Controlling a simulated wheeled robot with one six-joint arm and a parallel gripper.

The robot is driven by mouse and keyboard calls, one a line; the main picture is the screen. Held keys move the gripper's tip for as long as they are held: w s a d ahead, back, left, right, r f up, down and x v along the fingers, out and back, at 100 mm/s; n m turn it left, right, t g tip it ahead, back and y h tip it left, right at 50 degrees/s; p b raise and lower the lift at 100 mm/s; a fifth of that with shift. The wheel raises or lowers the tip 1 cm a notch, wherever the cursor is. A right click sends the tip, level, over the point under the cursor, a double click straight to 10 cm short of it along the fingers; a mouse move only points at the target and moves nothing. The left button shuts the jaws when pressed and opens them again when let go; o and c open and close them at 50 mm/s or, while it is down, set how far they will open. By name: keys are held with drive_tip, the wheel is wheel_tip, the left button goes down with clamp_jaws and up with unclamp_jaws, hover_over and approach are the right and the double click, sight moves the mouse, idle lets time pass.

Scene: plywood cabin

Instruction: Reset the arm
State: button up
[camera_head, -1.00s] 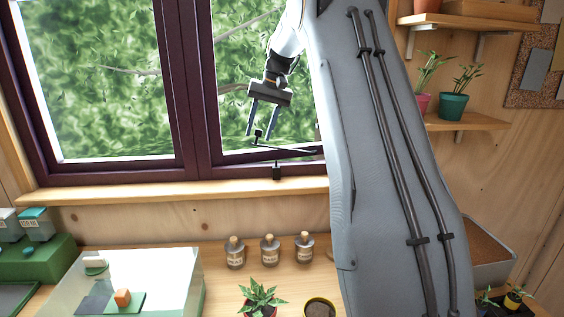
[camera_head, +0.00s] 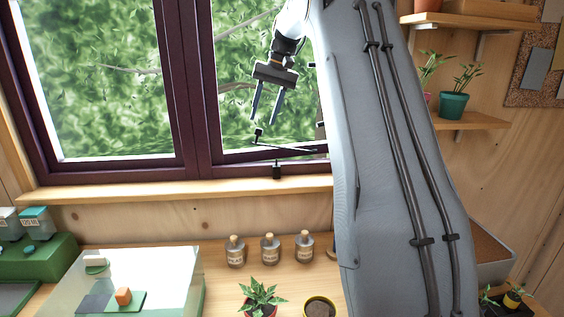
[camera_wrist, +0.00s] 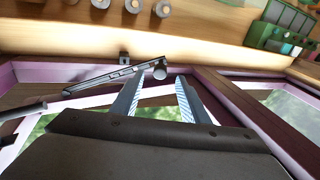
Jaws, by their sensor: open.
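My gripper (camera_head: 267,103) is open and empty in front of the window, with its two fingers pointing down. In the wrist view the fingers of my gripper (camera_wrist: 155,92) stand apart with nothing between them. A dark window stay with a knob (camera_head: 258,135) is just below the fingertips in the head view. In the wrist view the stay (camera_wrist: 115,78) lies beyond the fingertips. I cannot tell whether a finger touches it. My grey arm covers the right part of the window and of the bench.
Three corked bottles (camera_head: 270,250), a potted plant (camera_head: 260,297) and a yellow-rimmed pot (camera_head: 319,308) stand on the bench. A clear box (camera_head: 150,275) is at the left. Shelves with plants (camera_head: 465,121) are on the right wall. The space in front of the left pane is free.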

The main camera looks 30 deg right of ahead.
drive_tip(key=s+a+f+n+h+b, duration=0.1)
drive_tip(key=s+a+f+b, duration=0.1)
drive_tip(key=s+a+f, duration=0.35)
drive_tip(key=s+a+f+b, duration=0.2)
drive_tip(key=s+a+f, duration=0.1)
drive_tip(key=f, duration=0.5)
drive_tip(key=s+a+f+n+h+b, duration=0.1)
drive_tip(key=s+a+f+b, duration=0.25)
drive_tip(key=f, duration=0.35)
drive_tip(key=s+a+f+b, duration=0.1)
drive_tip(key=s+a+f, duration=0.1)
drive_tip(key=s+f, duration=0.3)
drive_tip(key=s+a+f+n+b, duration=0.1)
drive_tip(key=s+a+f, duration=0.1)
drive_tip(key=s+f, duration=0.3)
drive_tip(key=s+a+f+n+b, duration=0.1)
drive_tip(key=s+a+f+b, duration=0.1)
drive_tip(key=s+f, duration=0.3)
drive_tip(key=shift+s+a+f+g+h, duration=0.1)
drive_tip(key=shift+s+a+g+h, duration=0.1)
drive_tip(key=shift+s, duration=0.9)
drive_tip(key=shift+s+a+g+h, duration=0.1)
drive_tip(key=shift+s+a+g, duration=0.1)
drive_tip(key=shift+s, duration=0.9)
drive_tip(key=shift+s+f, duration=0.1)
drive_tip(key=shift+s, duration=0.1)
drive_tip(key=shift+c, duration=0.6)
drive_tip(key=shift+d, duration=0.1)
drive_tip(key=shift+c, duration=0.6)
